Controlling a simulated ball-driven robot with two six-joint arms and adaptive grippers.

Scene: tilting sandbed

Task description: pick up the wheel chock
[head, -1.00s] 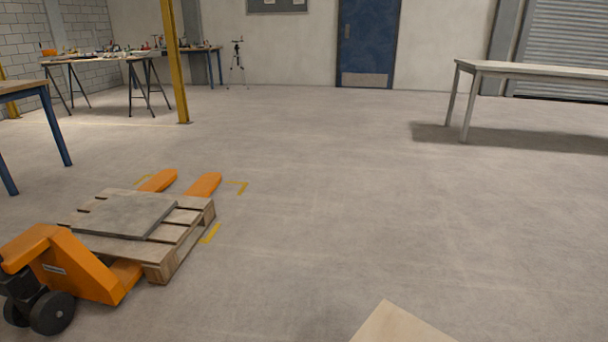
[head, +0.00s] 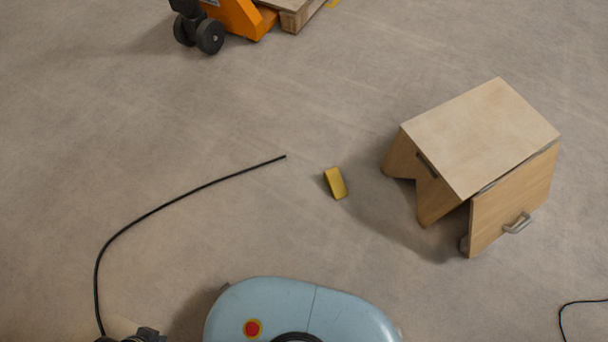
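The wheel chock (head: 335,183) is a small yellow block lying on the bare floor near the middle of the head view. It lies beyond my light blue body at the bottom edge. Nothing touches it. Neither of my grippers can be made out. Some dark parts show at the bottom left edge, too cut off to identify.
A wooden box-like stand (head: 480,135) with a hinged, handled panel stands right of the chock. A black cable (head: 150,211) curves across the floor at left; another (head: 580,302) lies at right. An orange pallet jack (head: 238,17) is at the top. Floor around the chock is clear.

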